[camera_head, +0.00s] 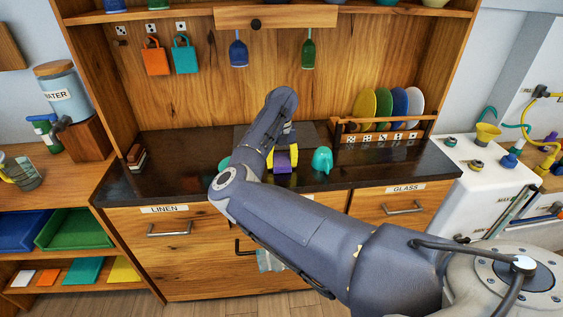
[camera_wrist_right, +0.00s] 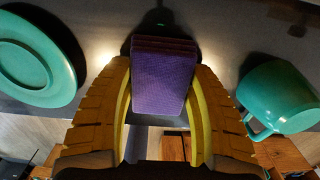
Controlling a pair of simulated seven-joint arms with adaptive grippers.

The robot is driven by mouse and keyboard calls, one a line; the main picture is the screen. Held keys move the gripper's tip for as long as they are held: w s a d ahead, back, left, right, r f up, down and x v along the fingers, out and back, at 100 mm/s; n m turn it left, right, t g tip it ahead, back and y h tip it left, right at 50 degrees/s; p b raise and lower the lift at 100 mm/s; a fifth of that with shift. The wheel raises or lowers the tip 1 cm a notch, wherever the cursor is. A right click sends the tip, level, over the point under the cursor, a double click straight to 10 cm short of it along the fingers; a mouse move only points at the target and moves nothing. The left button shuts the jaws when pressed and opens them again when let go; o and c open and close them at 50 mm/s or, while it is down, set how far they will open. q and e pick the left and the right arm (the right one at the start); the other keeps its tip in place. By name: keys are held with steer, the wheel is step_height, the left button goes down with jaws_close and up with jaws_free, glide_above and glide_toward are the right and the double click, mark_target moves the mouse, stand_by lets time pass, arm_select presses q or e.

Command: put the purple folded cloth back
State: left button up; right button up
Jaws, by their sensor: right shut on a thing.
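The purple folded cloth (camera_wrist_right: 163,75) is a small layered block between the yellow fingers of my right gripper (camera_wrist_right: 161,90) in the right wrist view. The fingers are shut on it from both sides. In the head view the cloth (camera_head: 283,168) shows at my right gripper (camera_head: 282,158), over the dark counter between the teal mug and a mostly hidden teal thing. I cannot tell whether the cloth touches the counter. A drawer labelled LINEN (camera_head: 180,228) looks shut at the left front. My left gripper is not in view.
A teal mug (camera_head: 321,160) stands close right of the gripper; a teal plate (camera_wrist_right: 38,62) lies close left in the wrist view. A plate rack (camera_head: 385,137) is at the back right. The counter's left part is mostly clear.

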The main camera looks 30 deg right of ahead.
mark_target(281, 159)
steer(key=shift+f, duration=0.15)
steer(key=o, duration=1.2)
step_height(281, 159, up, 12)
steer(key=shift+r, duration=0.2)
